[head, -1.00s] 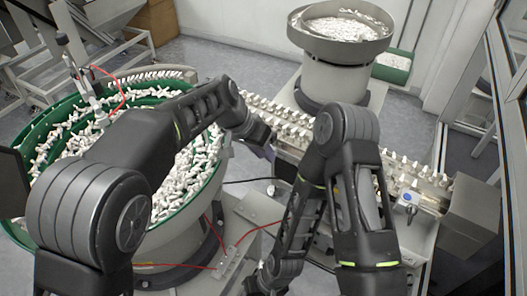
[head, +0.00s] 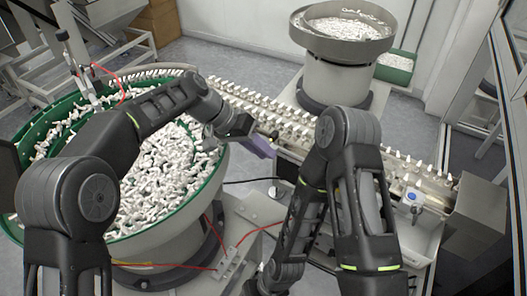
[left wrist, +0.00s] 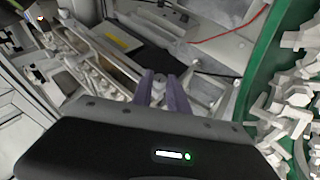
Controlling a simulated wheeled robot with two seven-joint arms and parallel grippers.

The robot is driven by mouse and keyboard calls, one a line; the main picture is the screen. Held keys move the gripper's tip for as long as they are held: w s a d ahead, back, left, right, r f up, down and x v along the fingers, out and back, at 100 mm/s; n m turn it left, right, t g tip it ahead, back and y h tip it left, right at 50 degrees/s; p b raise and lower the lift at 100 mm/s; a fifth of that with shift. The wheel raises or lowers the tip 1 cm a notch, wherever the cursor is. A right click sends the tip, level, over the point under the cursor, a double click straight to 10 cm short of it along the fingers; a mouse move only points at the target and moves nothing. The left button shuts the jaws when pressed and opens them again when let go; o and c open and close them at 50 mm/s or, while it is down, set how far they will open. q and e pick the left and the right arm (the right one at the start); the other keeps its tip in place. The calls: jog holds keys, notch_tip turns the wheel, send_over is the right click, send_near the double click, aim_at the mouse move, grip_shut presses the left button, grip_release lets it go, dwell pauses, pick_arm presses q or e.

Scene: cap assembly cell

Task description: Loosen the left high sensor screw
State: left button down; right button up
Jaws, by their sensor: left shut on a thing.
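My left gripper (head: 268,150) has purple fingers and is off the right rim of the green-rimmed bowl, beside the conveyor track. It also shows in the left wrist view (left wrist: 162,88), where its fingers are close together around a small grey part. This part (left wrist: 158,80) appears to be the left high sensor screw, but it is mostly hidden between the fingers. In the head view the screw cannot be made out. My right arm is folded in the lower middle of the head view, and its gripper is out of the frame.
The large bowl (head: 203,203), full of white caps, stands at left. A conveyor track (head: 297,131) carries white parts to the right. A smaller grey feeder (head: 335,75) stands behind it. Red hoses (head: 180,264) and a black cable (head: 238,182) run near the bowl's base.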

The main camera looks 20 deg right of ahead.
pick_arm(q)
jog(key=c, duration=1.3)
grip_release()
jog(key=b+v, duration=0.1)
jog(key=v, duration=0.6)
jog(key=shift+w+a+r+b, duration=0.1)
jog(key=shift+a+r+b, duration=0.15)
jog(key=shift+b, duration=0.15)
